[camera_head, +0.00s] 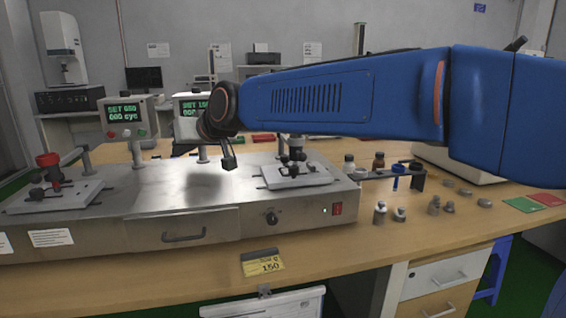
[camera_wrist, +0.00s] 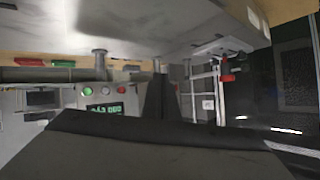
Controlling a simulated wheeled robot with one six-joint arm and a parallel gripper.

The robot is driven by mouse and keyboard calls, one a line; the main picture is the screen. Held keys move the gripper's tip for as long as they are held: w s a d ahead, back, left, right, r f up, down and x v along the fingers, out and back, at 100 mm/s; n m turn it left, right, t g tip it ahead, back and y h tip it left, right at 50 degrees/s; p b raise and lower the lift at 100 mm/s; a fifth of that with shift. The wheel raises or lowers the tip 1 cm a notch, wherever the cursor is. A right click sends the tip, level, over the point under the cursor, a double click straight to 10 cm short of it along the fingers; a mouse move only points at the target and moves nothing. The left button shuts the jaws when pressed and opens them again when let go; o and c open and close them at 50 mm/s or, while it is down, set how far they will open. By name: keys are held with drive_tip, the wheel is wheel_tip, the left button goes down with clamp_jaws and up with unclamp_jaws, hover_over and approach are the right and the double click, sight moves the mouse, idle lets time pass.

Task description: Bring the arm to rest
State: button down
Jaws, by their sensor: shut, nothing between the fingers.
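My blue arm (camera_head: 330,98) reaches in from the right of the head view, stretched leftward above the bench. My gripper (camera_head: 229,163) is small and dark at its left end, pointing down. It is shut and empty, above the metal test machine (camera_head: 185,192) and apart from it. The machine's steel top also fills the upper part of the wrist view (camera_wrist: 150,25), which shows the scene upside down. The arm partly covers the second display box (camera_head: 188,106) on the machine.
A clamp station with a red knob (camera_head: 48,160) stands left, another fixture (camera_head: 297,176) right of my gripper. A display box (camera_head: 128,117) rises behind. Bottles (camera_head: 379,161) and several small metal parts (camera_head: 434,206) stand on the wooden bench (camera_head: 350,262) to the right.

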drive_tip(key=s+d+f+m+h, duration=0.1)
drive_tip(key=s+d+f+h, duration=0.2)
drive_tip(key=d, duration=0.8)
drive_tip(key=s+d+f+m+h, duration=0.15)
drive_tip(key=d+f, duration=0.25)
drive_tip(key=d, duration=0.8)
drive_tip(key=s+d+f+m+h, duration=0.1)
drive_tip(key=s+d+f, duration=0.25)
drive_tip(key=d, duration=0.75)
drive_tip(key=s+d+f+m+g+h, duration=0.3)
drive_tip(key=s+d+f+m+h, duration=0.1)
drive_tip(key=s+d+f, duration=1.2)
drive_tip(key=s+d, duration=0.3)
drive_tip(key=s, duration=0.1)
drive_tip(key=shift+s+d+f, duration=0.25)
drive_tip(key=shift+d+f, duration=0.05)
drive_tip(key=shift+d, duration=0.1)
